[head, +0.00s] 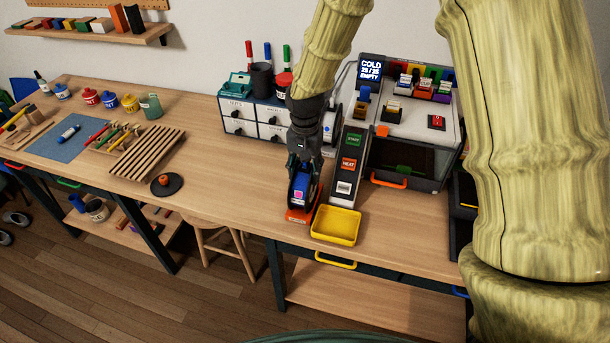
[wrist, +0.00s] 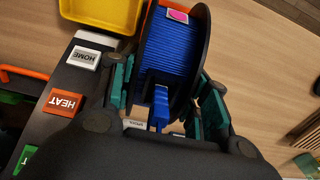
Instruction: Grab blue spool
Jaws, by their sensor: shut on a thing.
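The blue spool (head: 301,189) stands on edge at an orange base near the table's front, left of the yellow tray. It has dark side flanges, wound blue filament and a pink mark on a pale label. In the wrist view the blue spool (wrist: 178,58) fills the upper middle. My gripper (head: 303,165) is above it, pointing down, with its fingers on both sides of the spool. In the wrist view the green finger pads of my gripper (wrist: 165,105) flank the spool. The gripper is shut on the spool. The spool's lower part is hidden in the wrist view.
A yellow tray (head: 336,225) is close to the right. A dark panel (head: 348,165) with START, HEAT and HOME buttons stands beside the gripper. The printer (head: 410,120) is behind it. A drawer cabinet (head: 250,121) stands behind left.

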